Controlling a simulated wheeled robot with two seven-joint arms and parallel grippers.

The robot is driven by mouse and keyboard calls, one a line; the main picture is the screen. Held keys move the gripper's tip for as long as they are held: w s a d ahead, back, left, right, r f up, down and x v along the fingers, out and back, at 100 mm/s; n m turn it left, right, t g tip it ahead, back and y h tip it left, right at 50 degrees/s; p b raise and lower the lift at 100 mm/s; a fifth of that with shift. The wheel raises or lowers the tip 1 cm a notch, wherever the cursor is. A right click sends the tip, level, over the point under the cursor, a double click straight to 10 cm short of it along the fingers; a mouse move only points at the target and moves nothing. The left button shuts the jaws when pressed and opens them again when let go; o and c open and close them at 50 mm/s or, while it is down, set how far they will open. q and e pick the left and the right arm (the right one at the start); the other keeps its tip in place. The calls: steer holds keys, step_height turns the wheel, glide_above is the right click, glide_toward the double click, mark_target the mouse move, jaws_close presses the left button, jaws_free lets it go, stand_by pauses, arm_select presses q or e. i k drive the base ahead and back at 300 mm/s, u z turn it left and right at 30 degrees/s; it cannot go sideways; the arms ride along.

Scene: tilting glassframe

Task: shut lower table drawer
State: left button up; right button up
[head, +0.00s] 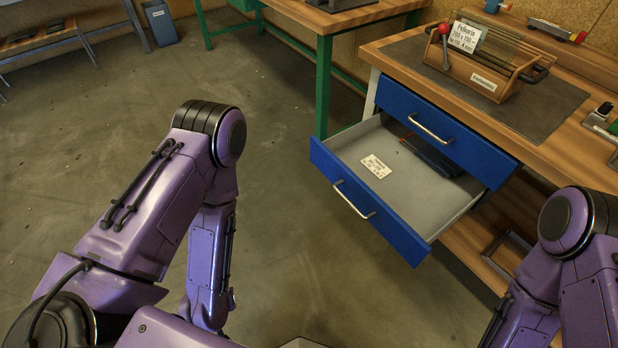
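The lower table drawer (368,208) has a blue front with a silver bar handle (354,199) and is pulled well out from the table. Its grey inside holds a white printed label (376,166) and a dark flat item (433,156) toward the back. The upper drawer (445,130) above it is blue, with a similar handle, and looks shut. My purple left arm is left of the drawer, apart from it, and my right arm is at the lower right. Neither gripper shows in the head view.
The wooden worktable (560,120) carries a glass-and-wood tilting frame (490,60) on a dark mat. A green-legged table (323,70) stands behind. Lower shelf boards (480,245) lie under the drawers. The concrete floor (290,200) left of the drawer is clear.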

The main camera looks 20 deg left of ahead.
mark_target(412, 206)
steer(key=z, duration=1.85)
steer(key=k, duration=1)
steer(key=u, duration=1.3)
steer(key=i, duration=0.5)
steer(key=z, duration=0.05)
